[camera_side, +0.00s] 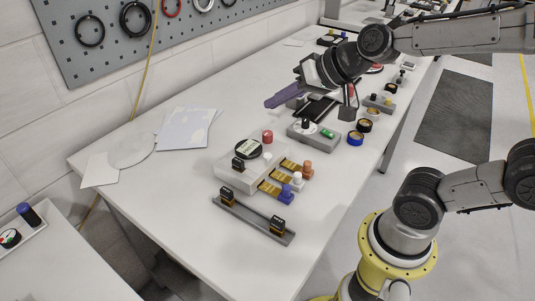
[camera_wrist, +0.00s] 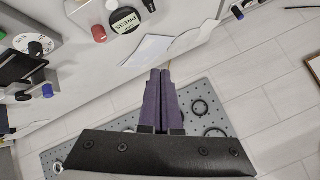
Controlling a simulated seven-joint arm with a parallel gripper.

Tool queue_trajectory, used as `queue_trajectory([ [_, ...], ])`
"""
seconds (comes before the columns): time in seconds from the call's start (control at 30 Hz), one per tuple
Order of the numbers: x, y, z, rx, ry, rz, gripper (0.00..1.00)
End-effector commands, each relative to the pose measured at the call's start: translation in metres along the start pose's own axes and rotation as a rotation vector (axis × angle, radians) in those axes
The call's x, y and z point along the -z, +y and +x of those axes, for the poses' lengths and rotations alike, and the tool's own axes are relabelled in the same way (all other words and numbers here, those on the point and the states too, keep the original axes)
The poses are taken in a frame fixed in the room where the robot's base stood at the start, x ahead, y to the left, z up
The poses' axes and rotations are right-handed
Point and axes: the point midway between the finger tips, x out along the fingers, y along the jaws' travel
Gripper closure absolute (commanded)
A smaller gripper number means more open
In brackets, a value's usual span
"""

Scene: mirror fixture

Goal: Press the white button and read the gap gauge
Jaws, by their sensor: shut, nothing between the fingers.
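My gripper (camera_side: 268,103) is shut and empty, held above the far part of the bench and apart from the fixture. Its purple fingers lie together in the wrist view (camera_wrist: 159,72). A clear-white fixture block (camera_side: 226,176) carries a round black disc (camera_side: 248,149), a red button (camera_side: 267,136) and a small white button (camera_side: 267,156). I cannot tell which part is the gap gauge.
A grey box (camera_side: 299,135) with a dial and green button stands behind the fixture. A grey rail (camera_side: 255,222) with two black blocks lies in front. Tape rolls (camera_side: 355,138) sit near the right edge. Papers (camera_side: 187,130) lie left; a pegboard (camera_side: 110,58) hangs behind.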

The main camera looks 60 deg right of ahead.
Motion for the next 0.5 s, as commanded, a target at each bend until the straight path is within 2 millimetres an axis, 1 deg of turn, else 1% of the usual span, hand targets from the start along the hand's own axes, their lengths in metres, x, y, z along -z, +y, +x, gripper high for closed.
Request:
queue_trajectory([
  [0.03, 0.004, 0.005, 0.012, -0.008, 0.007, 0.044, 1.00],
  [0.1, 0.008, 0.011, 0.025, -0.016, 0.016, 0.096, 1.00],
  [0.23, 0.007, 0.023, 0.044, -0.040, 0.008, 0.157, 1.00],
  [0.33, 0.002, 0.031, 0.053, -0.057, -0.009, 0.173, 1.00],
  [0.5, -0.001, 0.037, 0.056, -0.070, -0.017, 0.181, 1.00],
])
